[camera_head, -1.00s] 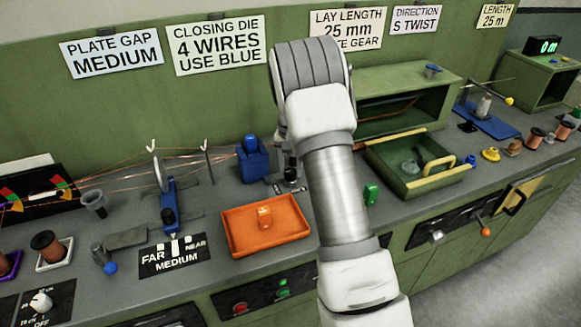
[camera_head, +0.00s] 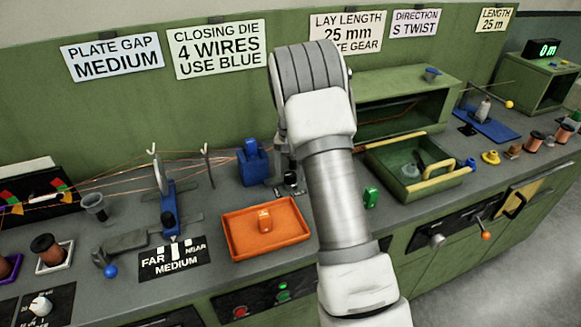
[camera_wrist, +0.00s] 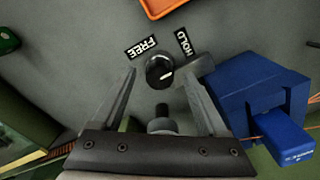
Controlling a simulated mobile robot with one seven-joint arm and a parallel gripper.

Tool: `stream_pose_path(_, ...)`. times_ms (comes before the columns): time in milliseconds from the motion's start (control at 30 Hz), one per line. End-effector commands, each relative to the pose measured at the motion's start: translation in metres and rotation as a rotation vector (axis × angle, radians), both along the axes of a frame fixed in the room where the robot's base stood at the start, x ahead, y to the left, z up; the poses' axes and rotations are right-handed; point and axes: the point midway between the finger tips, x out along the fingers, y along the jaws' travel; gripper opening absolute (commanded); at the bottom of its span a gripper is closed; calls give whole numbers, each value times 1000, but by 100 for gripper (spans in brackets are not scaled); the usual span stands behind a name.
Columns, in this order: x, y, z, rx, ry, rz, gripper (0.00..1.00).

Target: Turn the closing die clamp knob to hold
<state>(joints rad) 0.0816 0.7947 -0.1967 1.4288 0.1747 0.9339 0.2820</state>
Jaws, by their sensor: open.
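The clamp knob (camera_wrist: 160,70) is black and round with a white pointer mark, seen from above in the wrist view. Its FREE label (camera_wrist: 140,47) is at upper left and its HOLD label (camera_wrist: 184,42) at upper right. The white mark points toward the lower right in that picture. My gripper (camera_wrist: 158,77) is open, with one finger on each side of the knob in the picture; I cannot tell whether either touches it. In the head view the knob (camera_head: 291,179) shows small beside my arm, which hides most of my gripper.
The blue die block (camera_wrist: 258,95) stands close to the right finger; it also shows in the head view (camera_head: 252,165). An orange tray (camera_head: 240,250) lies in front of the knob. Copper wires run left of the block. A green tray (camera_head: 385,176) is to the right.

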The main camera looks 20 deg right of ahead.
Motion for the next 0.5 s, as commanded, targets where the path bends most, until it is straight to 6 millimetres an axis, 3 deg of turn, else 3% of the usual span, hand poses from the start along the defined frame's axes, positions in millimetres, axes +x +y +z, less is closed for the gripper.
stream_pose_path(167, 1, 0, 14, 0, -1, 0, 76)
stream_pose_path(500, 1, 0, 93, -1, -5, 1, 76)
